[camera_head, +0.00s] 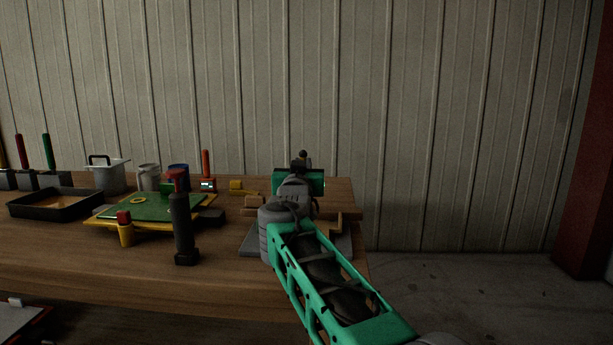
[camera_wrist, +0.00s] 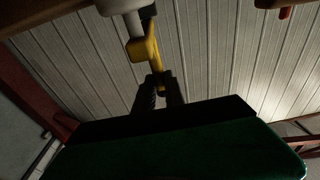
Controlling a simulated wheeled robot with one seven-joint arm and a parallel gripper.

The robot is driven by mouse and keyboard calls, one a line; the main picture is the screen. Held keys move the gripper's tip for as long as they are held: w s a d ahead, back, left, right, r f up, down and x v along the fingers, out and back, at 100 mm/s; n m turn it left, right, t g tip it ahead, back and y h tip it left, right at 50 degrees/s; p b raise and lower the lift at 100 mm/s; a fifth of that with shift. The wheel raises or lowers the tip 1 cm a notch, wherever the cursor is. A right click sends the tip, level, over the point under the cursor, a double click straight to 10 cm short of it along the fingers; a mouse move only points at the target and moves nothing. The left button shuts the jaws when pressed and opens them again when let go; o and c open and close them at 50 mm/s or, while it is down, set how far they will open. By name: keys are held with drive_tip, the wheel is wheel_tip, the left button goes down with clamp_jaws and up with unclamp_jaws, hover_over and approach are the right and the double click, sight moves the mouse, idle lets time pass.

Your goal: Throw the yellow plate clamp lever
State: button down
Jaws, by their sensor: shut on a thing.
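In the wrist view the yellow lever (camera_wrist: 143,50) comes down from a pale grey rounded part (camera_wrist: 122,6) at the top. Its lower end sits between the two dark fingers of my gripper (camera_wrist: 161,88), which are shut on it. In the head view my gripper (camera_head: 302,162) is at the right end of the bench, above and behind my wrist. My arm hides the lever there, along with most of the wooden and grey fixture (camera_head: 250,240) below.
The wooden bench (camera_head: 80,260) holds a green board (camera_head: 165,209) on a yellow frame, a black tray (camera_head: 55,204), a dark upright tool (camera_head: 183,230), a pot (camera_head: 108,178) and a small yellow item (camera_head: 242,187). A corrugated wall stands behind. Right of the bench is open floor.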

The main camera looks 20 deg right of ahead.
drive_tip(key=shift+f, duration=0.25)
drive_tip(key=c, duration=1.4)
unclamp_jaws()
drive_tip(key=shift+s+r, duration=0.1)
drive_tip(key=shift+a, duration=0.1)
drive_tip(key=p+v, duration=0.1)
drive_tip(key=v, duration=0.7)
